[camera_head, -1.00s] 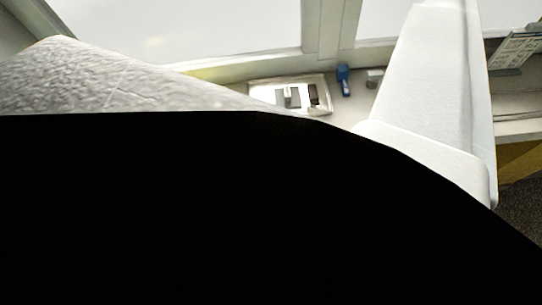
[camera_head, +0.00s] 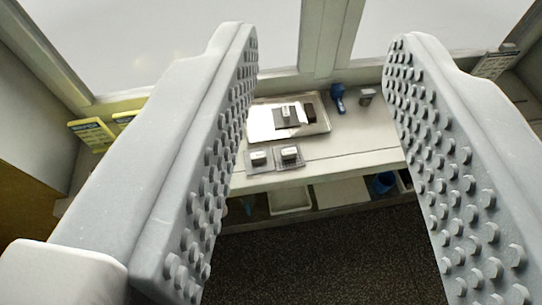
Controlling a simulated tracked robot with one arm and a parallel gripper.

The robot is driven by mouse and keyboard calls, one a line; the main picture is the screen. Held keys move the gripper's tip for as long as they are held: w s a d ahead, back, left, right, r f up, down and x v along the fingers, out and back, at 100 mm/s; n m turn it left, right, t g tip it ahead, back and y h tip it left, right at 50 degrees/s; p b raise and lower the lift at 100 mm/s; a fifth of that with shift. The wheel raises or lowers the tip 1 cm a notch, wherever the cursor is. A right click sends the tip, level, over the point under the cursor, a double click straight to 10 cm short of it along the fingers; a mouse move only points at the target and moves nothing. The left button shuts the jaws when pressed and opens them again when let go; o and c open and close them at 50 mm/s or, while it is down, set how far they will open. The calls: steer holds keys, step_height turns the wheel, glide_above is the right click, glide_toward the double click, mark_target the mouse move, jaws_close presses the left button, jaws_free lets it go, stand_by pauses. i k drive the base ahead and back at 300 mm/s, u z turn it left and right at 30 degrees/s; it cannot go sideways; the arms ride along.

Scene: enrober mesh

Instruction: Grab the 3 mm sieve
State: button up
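My gripper (camera_head: 322,45) is open and empty, its two grey studded fingers spread wide on both sides of the view. Beyond and between them, well out of reach, is a bench. Two small dark square pieces with white labelled blocks, a left one (camera_head: 259,158) and a right one (camera_head: 290,155), lie side by side near its front edge. A similar grey square with a white block (camera_head: 288,115) lies on a shiny tray (camera_head: 262,131). These may be sieves, but the labels are too small to read, so I cannot tell which is 3 mm.
A dark piece (camera_head: 309,112) also lies on the tray. A blue tool (camera_head: 338,97) and a small grey block (camera_head: 367,97) stand right of it. Yellow signs (camera_head: 92,134) are at left. A shelf below holds a white bin (camera_head: 290,200) and blue bucket (camera_head: 381,183). Dark floor in front is clear.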

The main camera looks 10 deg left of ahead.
mark_target(287, 157)
steer(key=z, duration=2.05)
steer(key=i, duration=0.7)
steer(key=u, duration=1.5)
